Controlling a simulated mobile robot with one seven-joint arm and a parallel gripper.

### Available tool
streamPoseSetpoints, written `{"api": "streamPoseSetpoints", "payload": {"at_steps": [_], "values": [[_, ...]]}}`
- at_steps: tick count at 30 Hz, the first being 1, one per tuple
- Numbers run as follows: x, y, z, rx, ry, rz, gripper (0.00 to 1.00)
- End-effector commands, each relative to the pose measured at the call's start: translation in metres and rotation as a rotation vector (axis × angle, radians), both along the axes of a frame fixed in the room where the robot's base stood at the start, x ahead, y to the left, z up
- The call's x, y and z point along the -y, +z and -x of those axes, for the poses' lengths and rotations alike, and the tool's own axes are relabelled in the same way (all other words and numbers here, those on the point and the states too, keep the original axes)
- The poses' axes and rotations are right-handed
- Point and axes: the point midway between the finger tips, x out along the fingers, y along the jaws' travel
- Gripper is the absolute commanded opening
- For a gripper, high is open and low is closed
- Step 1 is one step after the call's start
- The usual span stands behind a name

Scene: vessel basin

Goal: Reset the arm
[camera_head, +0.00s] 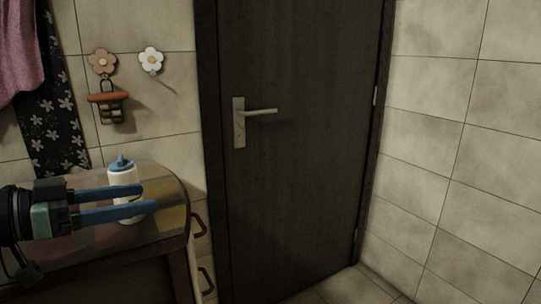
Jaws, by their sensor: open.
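My gripper (140,202) reaches in from the left edge, with its two blue fingers pointing right. The fingers are apart, one above the other in the picture. A white bottle (126,180) with a blue cap stands upright on the small table (170,228) behind the fingers. The fingers cover part of the bottle's lower body. I cannot tell whether they touch it. Most of my arm is out of view.
A dark door (300,140) with a lever handle (260,112) is shut. Flower hooks (151,59) and a small hanging rack (107,105) are on the tiled wall. A patterned cloth (52,130) hangs at left. Bare floor (350,288) shows at lower right.

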Motion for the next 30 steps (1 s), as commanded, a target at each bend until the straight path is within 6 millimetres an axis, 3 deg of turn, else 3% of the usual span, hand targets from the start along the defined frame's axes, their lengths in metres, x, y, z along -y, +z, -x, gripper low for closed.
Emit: {"api": "streamPoseSetpoints", "payload": {"at_steps": [7,10,14,17,20,24,30], "values": [[0.052,-0.001,-0.053,-0.016,0.264,-0.097,0.81],[0.076,0.013,-0.065,0.039,0.398,-0.114,0.81],[0.107,0.047,-0.063,0.169,0.556,-0.094,0.81],[0.133,0.083,-0.045,0.301,0.655,-0.046,0.81],[0.158,0.122,-0.013,0.454,0.731,0.030,0.81],[0.186,0.172,0.050,0.664,0.790,0.160,0.81],[0.210,0.221,0.148,0.914,0.808,0.348,0.81]]}}
